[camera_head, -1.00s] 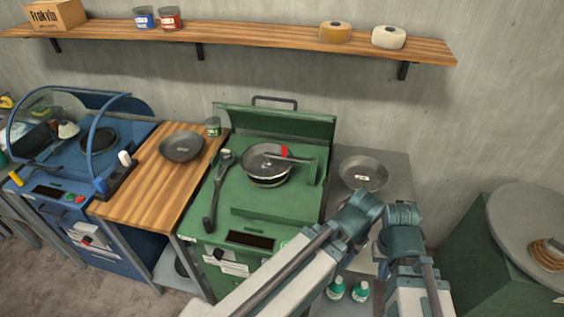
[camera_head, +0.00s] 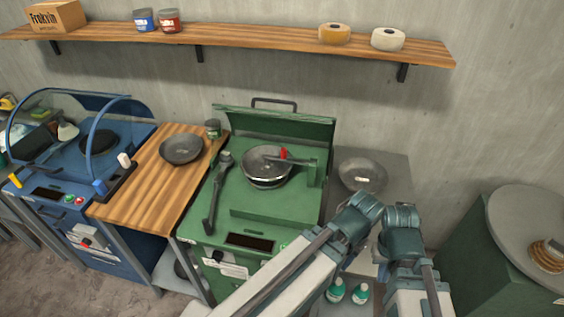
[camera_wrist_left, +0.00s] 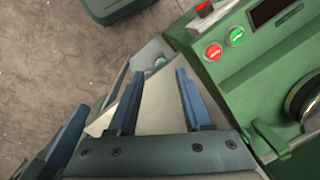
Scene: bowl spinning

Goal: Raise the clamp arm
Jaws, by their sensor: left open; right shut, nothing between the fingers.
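The green machine (camera_head: 225,209) stands in the middle of the head view, its hinged back panel up. A steel bowl (camera_head: 262,171) sits on it. The clamp arm (camera_head: 304,161), with a red tip (camera_head: 284,154), reaches from a green post at the right to over the bowl. Whether the tip touches the bowl is unclear. My right gripper (camera_head: 382,268) is shut and empty, low at the right, apart from the clamp arm and partly hidden by my arms. My left gripper (camera_wrist_left: 158,88) is open and empty in the left wrist view, beside the machine's red and green buttons (camera_wrist_left: 225,43).
A dark-handled tool (camera_head: 215,195) lies on the machine's left side. A wooden table (camera_head: 150,190) with a pan stands left, beside a blue machine (camera_head: 75,215). A grey table (camera_head: 393,170) with another bowl (camera_head: 362,174) stands right. A shelf (camera_head: 250,35) runs above.

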